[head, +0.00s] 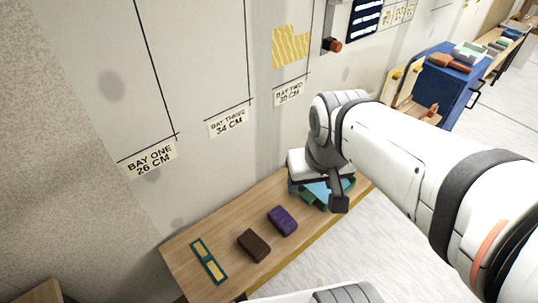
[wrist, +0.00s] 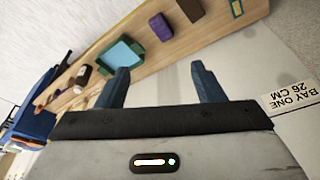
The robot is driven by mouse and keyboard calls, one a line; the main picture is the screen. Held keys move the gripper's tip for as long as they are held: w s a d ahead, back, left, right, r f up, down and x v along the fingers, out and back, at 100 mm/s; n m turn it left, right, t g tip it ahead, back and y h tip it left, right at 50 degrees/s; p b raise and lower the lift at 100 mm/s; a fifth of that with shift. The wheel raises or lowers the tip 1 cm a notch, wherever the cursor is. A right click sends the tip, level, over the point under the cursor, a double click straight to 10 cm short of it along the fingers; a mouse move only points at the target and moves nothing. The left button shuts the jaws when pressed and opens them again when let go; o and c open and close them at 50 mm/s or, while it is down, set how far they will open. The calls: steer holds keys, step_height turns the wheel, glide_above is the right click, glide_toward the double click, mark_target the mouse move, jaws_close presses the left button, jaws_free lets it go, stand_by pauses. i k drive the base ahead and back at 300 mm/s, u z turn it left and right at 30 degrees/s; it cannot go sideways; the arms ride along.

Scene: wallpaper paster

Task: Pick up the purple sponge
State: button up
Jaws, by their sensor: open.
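The purple sponge (head: 282,221) lies on the wooden bench, between a dark brown block and a teal tray. It also shows in the wrist view (wrist: 160,27), beyond the fingertips, between the tray and the brown block. My gripper (wrist: 158,75) is open and empty, its two blue-grey fingers spread wide. In the head view my gripper (head: 338,203) is over the right part of the bench, beside the teal tray, to the right of the sponge and apart from it.
The wooden bench (head: 228,281) runs along the wall. The dark brown block (head: 253,245) and a green-framed yellow piece (head: 209,261) lie left of the sponge. The teal tray (head: 313,198) is partly hidden by my arm. A blue cart (head: 447,88) stands at the back right.

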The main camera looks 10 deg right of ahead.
mark_target(280, 217)
steer(key=u, duration=1.05)
steer(key=k, duration=1.15)
steer(key=z, duration=0.6)
steer(key=i, duration=1)
steer(key=z, duration=0.05)
